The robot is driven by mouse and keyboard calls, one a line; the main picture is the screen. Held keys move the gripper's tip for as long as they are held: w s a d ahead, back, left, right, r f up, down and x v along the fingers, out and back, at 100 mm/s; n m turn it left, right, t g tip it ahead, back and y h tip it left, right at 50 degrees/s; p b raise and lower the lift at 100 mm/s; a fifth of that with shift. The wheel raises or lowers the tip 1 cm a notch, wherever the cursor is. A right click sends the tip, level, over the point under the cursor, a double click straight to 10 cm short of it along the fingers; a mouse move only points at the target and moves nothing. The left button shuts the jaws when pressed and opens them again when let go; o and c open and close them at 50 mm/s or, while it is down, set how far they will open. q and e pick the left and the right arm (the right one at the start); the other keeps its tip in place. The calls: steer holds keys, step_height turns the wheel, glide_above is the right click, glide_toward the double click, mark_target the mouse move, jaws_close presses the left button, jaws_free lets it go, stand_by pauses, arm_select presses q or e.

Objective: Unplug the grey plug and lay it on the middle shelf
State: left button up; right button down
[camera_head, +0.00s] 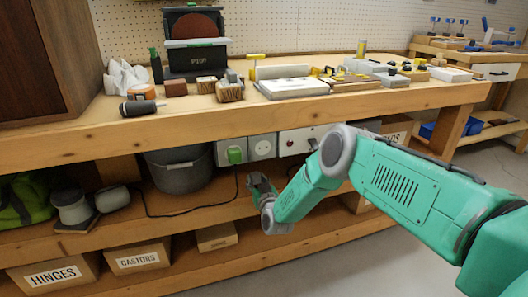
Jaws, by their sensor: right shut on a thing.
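My right arm reaches in from the right, and its gripper (257,181) is low in front of the bench, just below the wall sockets. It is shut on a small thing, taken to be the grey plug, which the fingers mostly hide. The white socket (262,147) above the gripper looks empty. A green plug (235,155) sits in the socket to its left, with a dark cable hanging below. The middle shelf (168,224) runs under the bench top, behind and to the left of the gripper. My left gripper is not in view.
A grey bucket (182,171), a grey round item (73,208) and a green bag (25,200) stand on the middle shelf. A dark cable (147,205) lies across it. Labelled boxes (53,275) fill the lower level. The bench top (200,112) overhangs the sockets.

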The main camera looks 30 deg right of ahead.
steer(key=shift+s+a+f, duration=0.1)
steer(key=shift+s+f, duration=0.05)
steer(key=shift+f, duration=0.8)
steer(key=shift+s+f, duration=0.1)
steer(key=shift+f, duration=0.95)
steer(key=c, duration=1)
jaws_free()
steer(key=shift+c, duration=0.2)
steer(key=o, duration=0.4)
steer(key=shift+c, duration=0.2)
steer(key=shift+r, duration=0.1)
